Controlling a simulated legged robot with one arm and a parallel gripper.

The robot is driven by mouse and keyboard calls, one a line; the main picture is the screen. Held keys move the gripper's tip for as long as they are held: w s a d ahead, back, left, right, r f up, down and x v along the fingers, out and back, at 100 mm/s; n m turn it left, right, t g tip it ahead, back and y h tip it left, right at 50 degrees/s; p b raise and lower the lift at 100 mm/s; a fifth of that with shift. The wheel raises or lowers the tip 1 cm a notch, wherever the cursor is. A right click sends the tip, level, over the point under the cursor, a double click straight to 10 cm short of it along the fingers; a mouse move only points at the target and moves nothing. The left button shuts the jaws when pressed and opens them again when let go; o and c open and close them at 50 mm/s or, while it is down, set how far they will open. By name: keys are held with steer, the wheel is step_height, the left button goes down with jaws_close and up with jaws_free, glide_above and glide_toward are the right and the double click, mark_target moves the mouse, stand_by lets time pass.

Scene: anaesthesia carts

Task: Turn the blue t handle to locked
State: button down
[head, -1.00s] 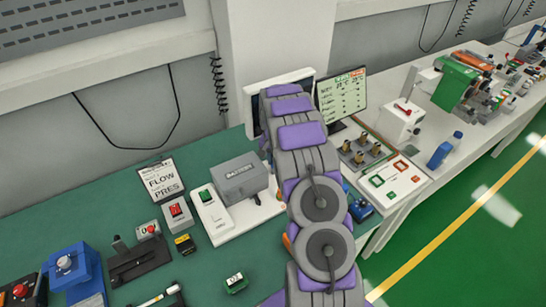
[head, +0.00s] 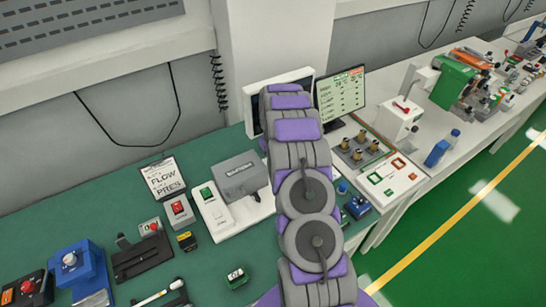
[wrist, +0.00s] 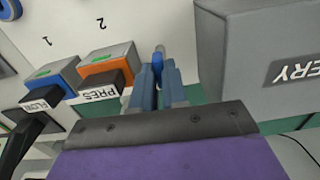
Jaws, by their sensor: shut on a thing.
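In the wrist view, the blue t handle (wrist: 159,60) shows as a small rounded blue piece between the two grey-blue fingers of my gripper (wrist: 158,82). The fingers are shut on it. Most of the handle is hidden by the fingers, so its turn angle and any locked mark cannot be read. In the head view my arm covers the gripper and the handle.
Left of my gripper are the orange block (wrist: 108,66) with a PRES tag and the blue block (wrist: 52,76) with a FLOW tag. The grey battery box (wrist: 270,60) is close on the right. A monitor (head: 341,94) stands behind my arm.

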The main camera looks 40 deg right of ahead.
steer(key=shift+w+r+n, duration=0.1)
steer(key=shift+w+n, duration=0.1)
steer(key=shift+n, duration=0.1)
steer(key=c, duration=1.3)
jaws_free()
steer(key=shift+o, duration=0.7)
steer(key=shift+d, duration=0.1)
steer(key=shift+s, duration=0.1)
step_height(320, 180, up, 17)
steer(key=shift+p, duration=0.45)
